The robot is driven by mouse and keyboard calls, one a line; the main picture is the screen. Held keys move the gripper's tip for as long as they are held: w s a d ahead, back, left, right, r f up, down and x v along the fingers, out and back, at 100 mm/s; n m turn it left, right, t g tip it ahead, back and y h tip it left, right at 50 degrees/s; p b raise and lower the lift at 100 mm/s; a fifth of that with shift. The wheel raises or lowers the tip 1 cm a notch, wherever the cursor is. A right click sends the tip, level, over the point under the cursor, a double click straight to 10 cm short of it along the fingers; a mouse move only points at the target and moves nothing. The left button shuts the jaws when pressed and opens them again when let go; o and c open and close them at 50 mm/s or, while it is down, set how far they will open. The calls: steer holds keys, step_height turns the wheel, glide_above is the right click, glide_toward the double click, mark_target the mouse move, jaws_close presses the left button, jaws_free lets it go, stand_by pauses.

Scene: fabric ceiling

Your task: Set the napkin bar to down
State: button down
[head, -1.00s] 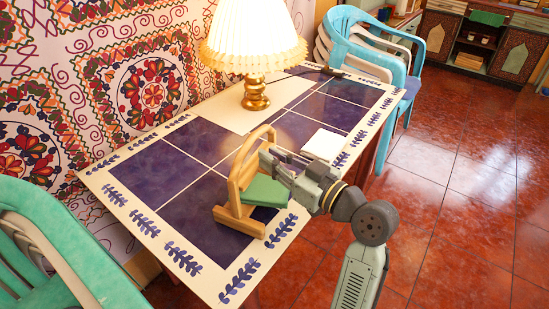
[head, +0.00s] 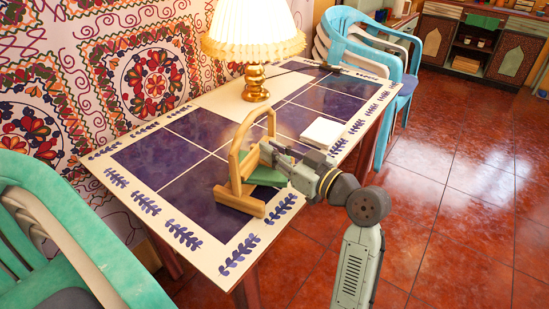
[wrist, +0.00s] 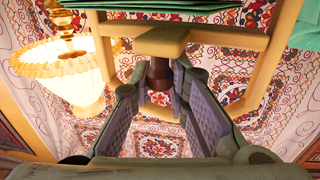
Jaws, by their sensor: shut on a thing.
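The wooden napkin holder (head: 236,168) stands on the table, with a tall arch and a flat foot. Green napkins (head: 268,177) lie in it, partly hidden by my gripper; they show along the top edge of the wrist view (wrist: 150,4). My gripper (head: 266,152) reaches in from the right, beside the arch and above the napkins. In the wrist view my gripper (wrist: 156,88) has its fingers on either side of a dark brown peg on the napkin bar (wrist: 160,42), a light wooden piece. The exact contact is hard to see.
A lit lamp (head: 254,83) with a pleated shade stands behind the holder. A white square block (head: 322,133) lies to its right on the tiled table (head: 190,248). Chairs stand at the lower left and the back right. The red floor at right is clear.

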steer(key=shift+w+f+b, duration=0.25)
steer(key=shift+f+b, duration=0.05)
steer(key=shift+f, duration=0.5)
steer(key=shift+r, duration=0.15)
steer(key=c, duration=1.5)
jaws_free()
steer(key=v, duration=1.2)
steer(key=shift+s, duration=0.1)
